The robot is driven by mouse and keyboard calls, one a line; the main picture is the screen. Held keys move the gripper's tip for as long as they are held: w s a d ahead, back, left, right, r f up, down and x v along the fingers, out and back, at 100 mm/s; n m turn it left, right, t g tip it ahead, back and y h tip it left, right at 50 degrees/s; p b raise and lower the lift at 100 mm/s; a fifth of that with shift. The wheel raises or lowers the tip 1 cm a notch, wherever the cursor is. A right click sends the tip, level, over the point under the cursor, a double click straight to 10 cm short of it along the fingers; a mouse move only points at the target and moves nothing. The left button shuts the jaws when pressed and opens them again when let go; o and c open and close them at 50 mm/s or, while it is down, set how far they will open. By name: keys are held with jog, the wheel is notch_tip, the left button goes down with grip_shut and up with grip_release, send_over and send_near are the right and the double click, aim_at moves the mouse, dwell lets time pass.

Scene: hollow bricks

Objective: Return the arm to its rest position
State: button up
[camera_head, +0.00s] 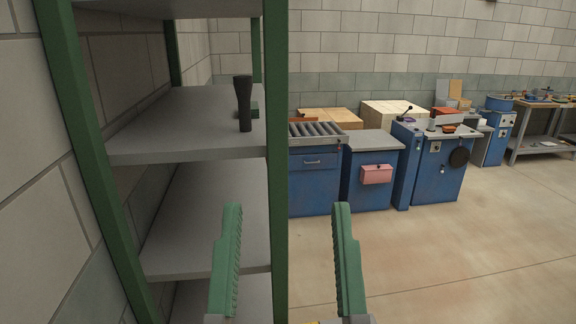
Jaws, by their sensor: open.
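My gripper (286,210) shows at the bottom middle of the head view. Its two green, ridged fingers point up and stand wide apart. Nothing is between them. The left finger overlaps the shelf rack in the picture, and the right finger stands in front of the floor. The rest of my arm is out of view.
A shelf rack with green posts (278,170) and grey shelves (190,140) fills the left side. A black flashlight (244,104) stands upright on a shelf. Blue cabinets (314,185) and machines (437,170) line the back. The floor (470,260) at right is clear.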

notch_tip(320, 180, up, 34)
jog(key=p, duration=3.5)
jog(key=shift+a+r, duration=0.15)
jog(key=shift+o, duration=0.6)
jog(key=o, duration=0.8)
jog(key=shift+f, duration=0.2)
